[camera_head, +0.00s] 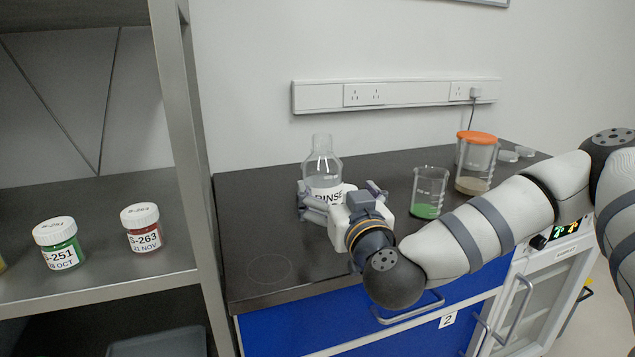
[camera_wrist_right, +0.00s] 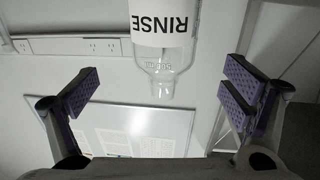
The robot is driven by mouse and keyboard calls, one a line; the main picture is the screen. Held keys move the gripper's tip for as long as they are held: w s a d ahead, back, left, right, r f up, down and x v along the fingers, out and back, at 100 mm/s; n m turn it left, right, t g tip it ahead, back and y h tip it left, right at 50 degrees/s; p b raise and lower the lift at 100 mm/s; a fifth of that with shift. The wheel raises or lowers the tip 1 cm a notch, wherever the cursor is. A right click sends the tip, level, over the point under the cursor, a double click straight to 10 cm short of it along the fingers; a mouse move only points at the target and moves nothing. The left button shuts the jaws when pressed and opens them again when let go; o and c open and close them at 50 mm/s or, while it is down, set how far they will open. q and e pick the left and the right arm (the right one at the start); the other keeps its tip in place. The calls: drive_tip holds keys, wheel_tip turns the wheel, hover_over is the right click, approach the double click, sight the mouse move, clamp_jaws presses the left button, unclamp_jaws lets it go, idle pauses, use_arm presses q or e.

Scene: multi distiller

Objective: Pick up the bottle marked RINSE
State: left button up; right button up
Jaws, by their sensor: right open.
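The clear bottle marked RINSE (camera_head: 322,168) stands upright on the dark bench top. My right gripper (camera_head: 340,192) is open just in front of it, and its fingers spread to both sides of the bottle's lower part. The gripper hides the bottle's base and part of the label. In the right wrist view the bottle (camera_wrist_right: 165,40) appears upside down, between the two purple-padded fingers of the open gripper (camera_wrist_right: 163,92). Clear gaps show on both sides there, and neither finger appears to touch it. My left gripper is not in view.
A beaker of green liquid (camera_head: 429,193) stands right of the gripper. An orange-lidded container (camera_head: 476,165) stands farther back. A metal shelf (camera_head: 185,150) with labelled jars, S-251 (camera_head: 59,243) and S-263 (camera_head: 142,228), is at left. The bench's front left is clear.

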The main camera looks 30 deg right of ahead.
sight(322, 172)
drive_tip(key=x, duration=0.4)
drive_tip(key=b+x, duration=0.1)
drive_tip(key=x, duration=0.4)
drive_tip(key=shift+a, duration=0.25)
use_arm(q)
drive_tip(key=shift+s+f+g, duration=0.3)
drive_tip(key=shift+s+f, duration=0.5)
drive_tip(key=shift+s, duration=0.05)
